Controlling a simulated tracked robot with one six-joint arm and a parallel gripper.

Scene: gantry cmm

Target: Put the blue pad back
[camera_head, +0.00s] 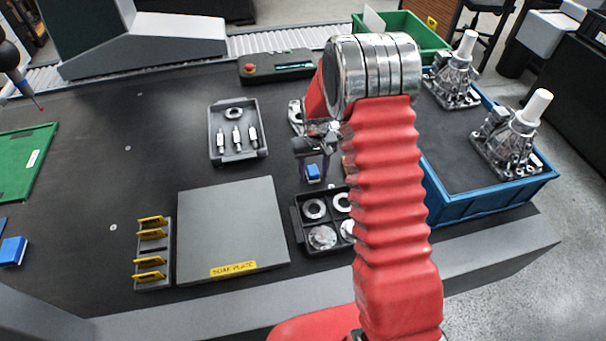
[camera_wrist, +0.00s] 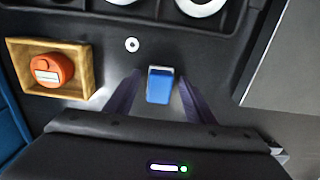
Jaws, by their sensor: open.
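A small blue pad (camera_head: 313,172) with a pale edge is on the dark table, just behind the black tray of rings. My gripper (camera_head: 312,176) is over it, pointing down, with one finger on each side. In the wrist view the blue pad (camera_wrist: 160,88) lies between the two dark fingers of my gripper (camera_wrist: 159,80), with a gap on both sides. The gripper is open. A second blue block (camera_head: 12,251) sits at the far left of the table. Which place belongs to the pad cannot be told.
The black tray of rings (camera_head: 297,208) is close in front of my gripper. A wooden box (camera_wrist: 83,77) with an orange round piece (camera_wrist: 50,70) and a small washer (camera_wrist: 132,44) are beside it. A grey surface plate (camera_head: 230,225) and a blue crate (camera_head: 475,208) flank this area.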

